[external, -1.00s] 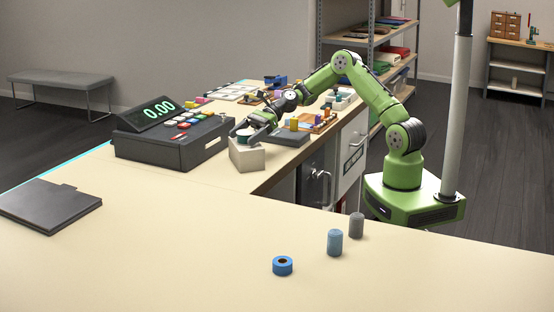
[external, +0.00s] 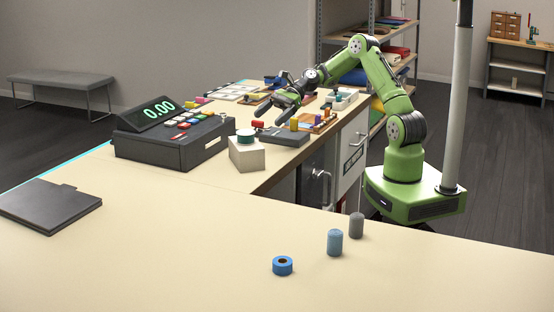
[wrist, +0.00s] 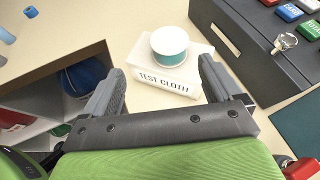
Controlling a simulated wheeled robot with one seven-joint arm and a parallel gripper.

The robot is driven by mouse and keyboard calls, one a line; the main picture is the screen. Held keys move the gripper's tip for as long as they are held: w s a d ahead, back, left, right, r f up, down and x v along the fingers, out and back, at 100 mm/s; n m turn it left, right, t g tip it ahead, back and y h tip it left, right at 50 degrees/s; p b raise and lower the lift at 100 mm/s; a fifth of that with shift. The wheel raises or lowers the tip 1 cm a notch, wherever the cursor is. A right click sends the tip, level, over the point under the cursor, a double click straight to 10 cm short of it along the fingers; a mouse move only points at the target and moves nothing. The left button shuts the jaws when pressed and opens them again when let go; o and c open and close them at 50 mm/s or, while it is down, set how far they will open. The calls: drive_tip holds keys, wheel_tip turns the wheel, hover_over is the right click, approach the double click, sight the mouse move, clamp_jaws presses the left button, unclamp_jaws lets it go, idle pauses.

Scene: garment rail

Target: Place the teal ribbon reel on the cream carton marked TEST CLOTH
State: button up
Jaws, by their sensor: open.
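The teal ribbon reel (wrist: 169,47) has a white top rim and sits flat on the cream carton (wrist: 178,86) marked TEST CLOTH in the wrist view. In the external view the reel (external: 246,135) rests on top of the carton (external: 247,155), beside the dark cash register. My gripper (external: 271,111) is open and empty, raised above the counter and behind the carton. In the wrist view its two fingers (wrist: 160,80) stand apart on either side of the carton's picture, and nothing is between them but the view of the carton.
The cash register (external: 172,140) stands just left of the carton. A dark flat box (external: 285,136) and several small items lie behind it. A blue roll (external: 282,265) and two cylinders (external: 335,242) stand on the front counter, which has wide clear room.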

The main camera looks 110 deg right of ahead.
drive_tip(key=s+a+r+n+g+h, duration=0.1)
drive_tip(key=a+r+n+g, duration=0.15)
drive_tip(key=a+n, duration=0.7)
drive_tip(key=a+r+n+g+h, duration=0.2)
drive_tip(key=a+n+g, duration=0.3)
drive_tip(key=a, duration=0.7)
drive_tip(key=s+a+r+n+h, duration=0.1)
drive_tip(key=s+a+n, duration=0.2)
drive_tip(key=s+n, duration=0.5)
drive_tip(key=s+a+r+n+t+h, duration=0.1)
drive_tip(key=s+a+n, duration=0.3)
drive_tip(key=s+n, duration=0.3)
drive_tip(key=s, duration=0.3)
drive_tip(key=shift+r+n, duration=0.35)
drive_tip(key=shift+t, duration=0.25)
